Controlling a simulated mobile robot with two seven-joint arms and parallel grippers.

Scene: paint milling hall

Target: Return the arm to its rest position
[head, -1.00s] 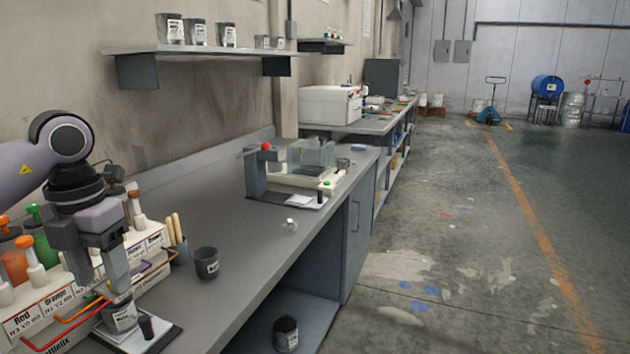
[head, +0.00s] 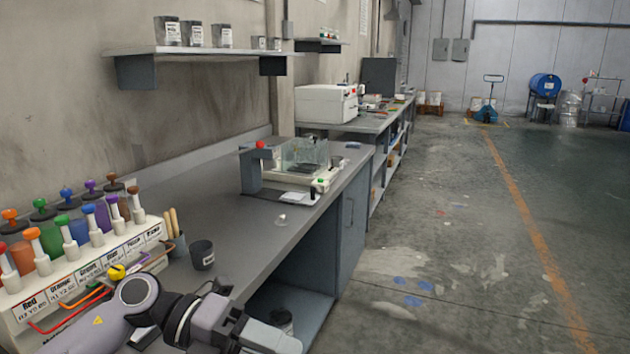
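My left arm comes in low from the left, in front of the bench edge. Its gripper (head: 272,338) points right at the bottom edge of the head view, beyond the front of the bench. The fingers are seen end-on and partly cut off, so I cannot tell whether they are open, and I see nothing held. My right gripper is not in view.
A paint dispenser rack (head: 85,268) with coloured bottles stands on the bench (head: 215,205) at left. A dark cup (head: 202,255) and a balance-like device (head: 300,165) are on the bench. The floor (head: 450,250) at right is clear.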

